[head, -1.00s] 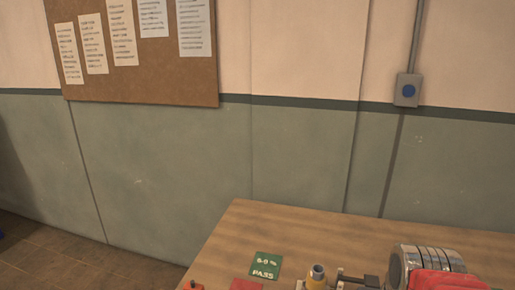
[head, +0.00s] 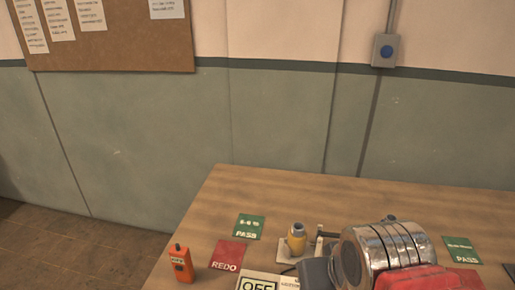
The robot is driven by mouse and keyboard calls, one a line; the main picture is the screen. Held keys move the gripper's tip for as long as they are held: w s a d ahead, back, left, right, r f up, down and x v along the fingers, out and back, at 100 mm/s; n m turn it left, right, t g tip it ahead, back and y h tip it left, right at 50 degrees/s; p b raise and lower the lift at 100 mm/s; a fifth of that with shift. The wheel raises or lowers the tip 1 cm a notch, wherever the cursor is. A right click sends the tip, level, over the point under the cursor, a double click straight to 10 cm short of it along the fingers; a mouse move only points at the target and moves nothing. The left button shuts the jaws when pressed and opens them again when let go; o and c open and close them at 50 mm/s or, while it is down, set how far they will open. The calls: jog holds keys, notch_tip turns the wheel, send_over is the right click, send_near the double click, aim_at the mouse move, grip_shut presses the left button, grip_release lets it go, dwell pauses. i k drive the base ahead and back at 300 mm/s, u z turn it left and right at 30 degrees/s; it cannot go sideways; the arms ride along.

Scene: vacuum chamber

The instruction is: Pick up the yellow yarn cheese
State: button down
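A small yellow cylinder-shaped object (head: 297,242) with a grey top stands upright on the wooden table (head: 330,190) in the head view. It is the only yellow thing I see, so I take it for the yellow yarn cheese. Part of my arm, a banded chrome and red piece, shows at lower right and covers the table there. It is to the right of the yellow object and looks apart from it. I see no gripper fingers in the frame.
A green PASS card (head: 249,227), a red REDO card (head: 228,254) and an upright orange device (head: 181,263) are left of the yellow object. A white OFF sign (head: 258,283) is in front. Another green card (head: 461,250) lies at right. The table's back strip is clear.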

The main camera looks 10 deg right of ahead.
aim_at(297, 236)
jog(key=k, duration=1.35)
jog(key=u, duration=0.55)
jog(key=i, duration=1.55)
jog(key=u, duration=0.05)
